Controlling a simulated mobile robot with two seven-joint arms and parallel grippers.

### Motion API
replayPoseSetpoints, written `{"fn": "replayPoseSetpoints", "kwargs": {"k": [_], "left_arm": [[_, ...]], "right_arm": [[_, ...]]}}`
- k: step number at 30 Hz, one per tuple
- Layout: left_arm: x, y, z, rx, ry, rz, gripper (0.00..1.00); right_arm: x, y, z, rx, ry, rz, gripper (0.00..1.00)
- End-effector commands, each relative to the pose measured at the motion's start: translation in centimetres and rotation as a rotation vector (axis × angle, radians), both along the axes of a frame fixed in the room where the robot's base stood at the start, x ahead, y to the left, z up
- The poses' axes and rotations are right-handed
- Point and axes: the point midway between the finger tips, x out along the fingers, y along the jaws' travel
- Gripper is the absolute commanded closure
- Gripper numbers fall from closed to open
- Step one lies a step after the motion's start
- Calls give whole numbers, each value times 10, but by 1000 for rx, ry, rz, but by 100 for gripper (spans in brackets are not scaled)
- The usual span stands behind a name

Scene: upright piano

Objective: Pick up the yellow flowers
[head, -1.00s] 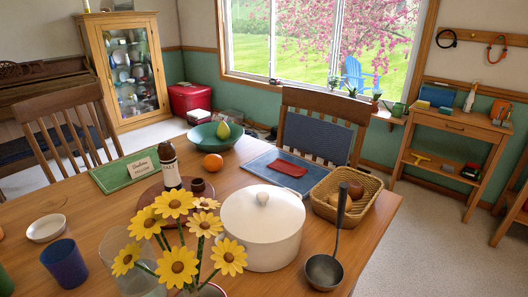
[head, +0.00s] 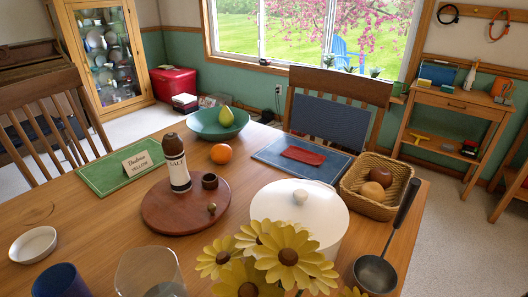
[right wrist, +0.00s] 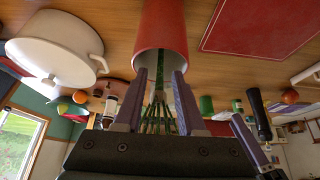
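The yellow flowers (head: 287,257) show at the bottom edge of the head view, in front of the white pot, with their lower parts cut off. In the right wrist view, which is upside down, their green stems (right wrist: 158,112) run out of the mouth of a red vase (right wrist: 159,30). My right gripper (right wrist: 160,80) has its two fingers apart, one on each side of the stems near the vase mouth. I cannot tell whether a finger touches the vase. The flower heads are not clear in that view.
A white lidded pot (head: 310,211) stands just behind the flowers. A clear glass (head: 149,272) and a blue cup (head: 62,281) stand to their left. A ladle (head: 376,270) leans to the right, near a basket (head: 351,193).

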Motion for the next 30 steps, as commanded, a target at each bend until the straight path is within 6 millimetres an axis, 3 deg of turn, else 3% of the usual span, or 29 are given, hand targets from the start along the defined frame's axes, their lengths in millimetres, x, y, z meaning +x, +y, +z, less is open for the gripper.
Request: {"fn": "replayPoseSetpoints", "kwargs": {"k": [13,23,30], "left_arm": [[-1,-2,-14,-7,4,3,50],[-1,-3,-14,-8,4,5,50],[-1,-2,-14,-8,4,5,50]], "right_arm": [[15,22,-50,1,-1,1,61],[17,25,-56,1,-1,1,61],[17,25,-56,0,0,1,88]]}}
